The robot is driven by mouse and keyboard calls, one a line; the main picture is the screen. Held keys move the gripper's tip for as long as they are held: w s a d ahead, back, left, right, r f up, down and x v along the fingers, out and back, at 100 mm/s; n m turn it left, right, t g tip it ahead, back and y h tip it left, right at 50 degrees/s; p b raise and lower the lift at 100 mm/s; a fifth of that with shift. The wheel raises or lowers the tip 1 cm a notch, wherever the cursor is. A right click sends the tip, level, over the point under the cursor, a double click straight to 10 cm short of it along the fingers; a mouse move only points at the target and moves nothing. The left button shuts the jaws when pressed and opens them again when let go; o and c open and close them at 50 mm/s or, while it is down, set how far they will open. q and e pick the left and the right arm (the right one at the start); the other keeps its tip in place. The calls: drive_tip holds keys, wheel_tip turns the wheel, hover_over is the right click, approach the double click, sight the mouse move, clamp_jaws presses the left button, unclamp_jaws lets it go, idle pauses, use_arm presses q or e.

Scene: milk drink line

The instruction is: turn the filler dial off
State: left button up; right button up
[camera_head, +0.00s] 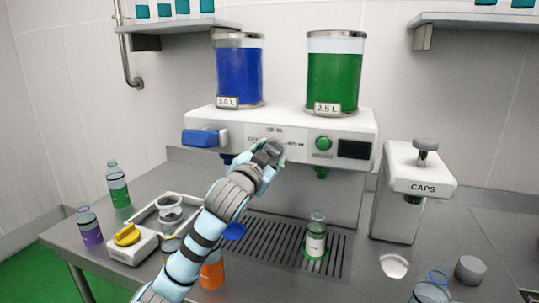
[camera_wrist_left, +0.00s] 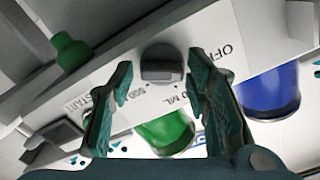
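The filler (camera_head: 228,122) is a white machine with a blue tank (camera_head: 239,75) and a green tank (camera_head: 334,80) on top. In the left wrist view its grey dial (camera_wrist_left: 162,66) sits on the white front panel, with OFF printed at the upper right and volume marks below. My left gripper (camera_head: 268,157) is in front of the panel and largely covers the dial in the head view. In the left wrist view its two teal fingers (camera_wrist_left: 161,80) are apart, one on each side of the dial, with gaps visible. I cannot tell which mark the dial points to.
A green button (camera_head: 323,143) and dark display (camera_head: 354,149) are right of the dial; a blue lever (camera_head: 205,138) is left. The caps dispenser (camera_head: 408,200) is at the right.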

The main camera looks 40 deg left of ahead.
use_arm(q)
drive_tip(key=shift+o, duration=0.4)
drive_tip(key=shift+s+r, duration=0.1)
drive_tip(key=shift+r, duration=0.05)
drive_tip(key=v, duration=0.7)
drive_tip(key=shift+s, duration=0.2)
